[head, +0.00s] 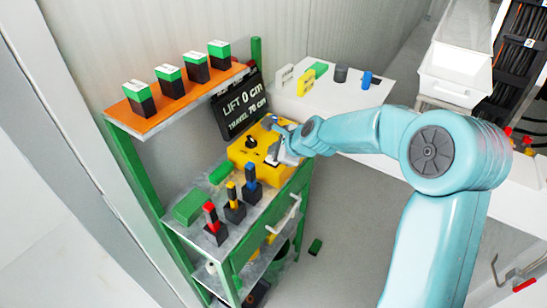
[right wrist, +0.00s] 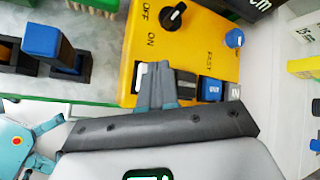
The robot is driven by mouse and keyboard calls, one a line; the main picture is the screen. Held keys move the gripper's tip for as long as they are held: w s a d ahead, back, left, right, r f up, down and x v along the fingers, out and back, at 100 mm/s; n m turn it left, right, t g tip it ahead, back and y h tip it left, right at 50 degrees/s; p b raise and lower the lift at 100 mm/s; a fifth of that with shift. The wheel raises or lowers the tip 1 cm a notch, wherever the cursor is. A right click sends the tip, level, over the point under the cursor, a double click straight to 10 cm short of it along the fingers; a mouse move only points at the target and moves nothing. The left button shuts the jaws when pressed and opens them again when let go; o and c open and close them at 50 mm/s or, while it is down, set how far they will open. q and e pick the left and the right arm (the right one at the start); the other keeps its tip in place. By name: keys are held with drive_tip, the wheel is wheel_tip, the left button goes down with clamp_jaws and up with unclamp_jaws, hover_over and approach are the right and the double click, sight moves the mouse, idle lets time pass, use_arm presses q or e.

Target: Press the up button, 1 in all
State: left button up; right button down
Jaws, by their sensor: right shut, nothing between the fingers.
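The yellow control box (head: 243,152) sits on the middle shelf of the green rack, and it fills the upper middle of the right wrist view (right wrist: 195,45). It carries a black OFF/ON knob (right wrist: 173,16), a blue knob (right wrist: 234,38), a white button (right wrist: 140,80) and a blue button (right wrist: 210,88). I cannot read which button is the up one. My right gripper (head: 273,160) is shut and empty, its fingertips (right wrist: 157,68) over the box face beside the white button, partly covering it. Whether they touch is unclear. My left gripper is not in view.
A black sign (head: 240,106) reads LIFT 0 cm, TRAVEL 70 cm behind the box. Several black-and-green blocks stand on the orange top shelf (head: 150,122). Red, yellow and blue-topped pieces (head: 234,203) stand left of the box. A white table (head: 300,108) is behind.

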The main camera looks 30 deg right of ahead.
drive_tip(key=shift+f+b, duration=0.5)
drive_tip(key=shift+f, duration=0.05)
idle(0.5)
drive_tip(key=shift+r, duration=0.1)
drive_tip(key=shift+r+p, duration=0.9)
drive_tip(key=shift+p, duration=0.15)
wheel_tip(320, 180, up, 5)
drive_tip(key=p, duration=0.5)
idle(0.7)
